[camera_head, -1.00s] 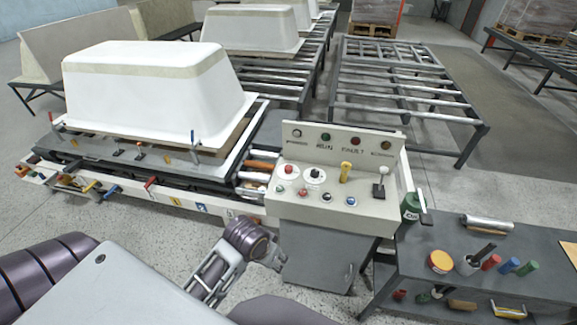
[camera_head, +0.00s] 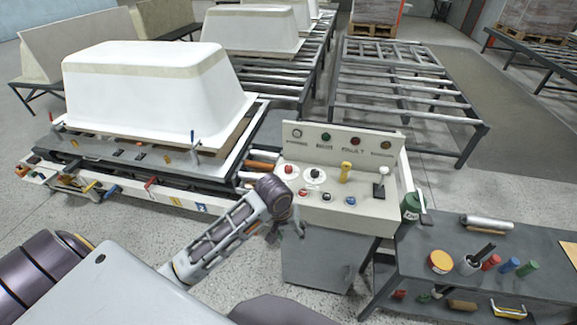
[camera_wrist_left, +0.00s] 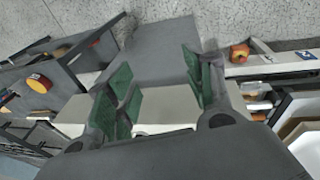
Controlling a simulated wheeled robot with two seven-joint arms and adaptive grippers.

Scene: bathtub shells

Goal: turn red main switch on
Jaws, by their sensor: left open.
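A pale control panel (camera_head: 372,206) stands on a grey cabinet in the head view. A red knob on a round pale plate (camera_head: 288,169) sits at the left of its upper control row; it looks like the red main switch, but its setting is too small to read. My left gripper (camera_head: 298,228) is low in front of the panel's left front edge, below the knob and apart from it. In the left wrist view its green-padded fingers (camera_wrist_left: 158,92) are spread and empty, with a pale surface between them. My right gripper is out of view.
Next to the red knob are a black rotary knob (camera_head: 314,173), a yellow handle (camera_head: 345,171) and a lever (camera_head: 380,185). A white tub shell (camera_head: 150,95) lies on the conveyor at left. A grey table (camera_head: 440,250) with jars stands at right.

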